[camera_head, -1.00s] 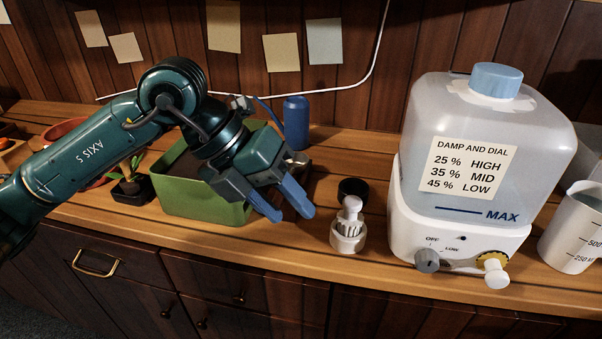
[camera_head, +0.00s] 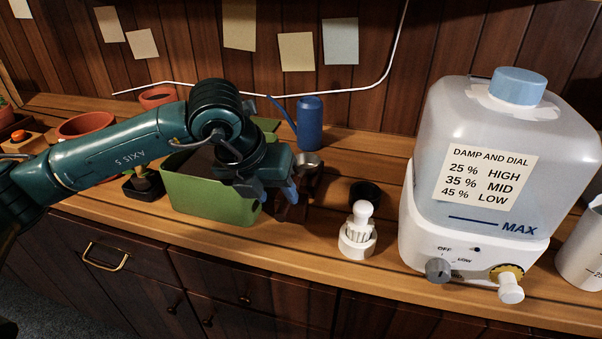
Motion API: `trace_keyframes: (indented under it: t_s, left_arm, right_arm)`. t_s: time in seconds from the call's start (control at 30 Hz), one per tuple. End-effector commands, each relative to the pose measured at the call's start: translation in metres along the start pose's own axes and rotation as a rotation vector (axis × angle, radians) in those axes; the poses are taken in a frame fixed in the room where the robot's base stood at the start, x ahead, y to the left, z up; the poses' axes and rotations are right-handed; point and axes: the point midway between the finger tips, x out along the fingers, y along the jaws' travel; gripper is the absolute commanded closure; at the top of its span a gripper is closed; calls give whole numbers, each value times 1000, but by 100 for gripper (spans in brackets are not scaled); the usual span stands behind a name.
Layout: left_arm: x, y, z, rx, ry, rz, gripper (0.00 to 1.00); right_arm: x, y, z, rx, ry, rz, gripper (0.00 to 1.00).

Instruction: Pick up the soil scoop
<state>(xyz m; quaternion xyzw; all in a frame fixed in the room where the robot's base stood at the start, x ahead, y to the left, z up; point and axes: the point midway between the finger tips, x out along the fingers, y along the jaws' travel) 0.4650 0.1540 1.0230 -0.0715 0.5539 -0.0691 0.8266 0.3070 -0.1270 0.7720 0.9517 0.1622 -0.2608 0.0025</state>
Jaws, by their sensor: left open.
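A small metal piece (camera_head: 308,160), which may be the soil scoop, shows just right of my left gripper, above a dark brown shape on the counter. Its lower part and any handle are mostly hidden by the gripper, so I cannot tell for sure. My left gripper (camera_head: 279,194) is open, blue fingertips pointing down, over the right end of the green planter box (camera_head: 207,193) and close to the metal piece. I cannot tell whether it touches either. My right gripper is not in view.
Some counter is clear before the bottle.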

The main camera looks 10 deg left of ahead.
Motion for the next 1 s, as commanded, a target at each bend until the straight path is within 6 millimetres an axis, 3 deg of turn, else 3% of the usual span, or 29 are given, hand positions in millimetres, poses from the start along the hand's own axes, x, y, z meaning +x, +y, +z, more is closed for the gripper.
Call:
trace_keyframes:
  t_s: [0.23,0.53,1.0]
  left_arm:
    - [34,-2,-1,-2,3,0,57]
    - [40,-2,-1,0,1,0,57]
    - [39,-2,-1,-1,1,0,95]
  right_arm:
    - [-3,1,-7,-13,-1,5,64]
    - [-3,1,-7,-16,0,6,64]
    - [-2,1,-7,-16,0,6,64]
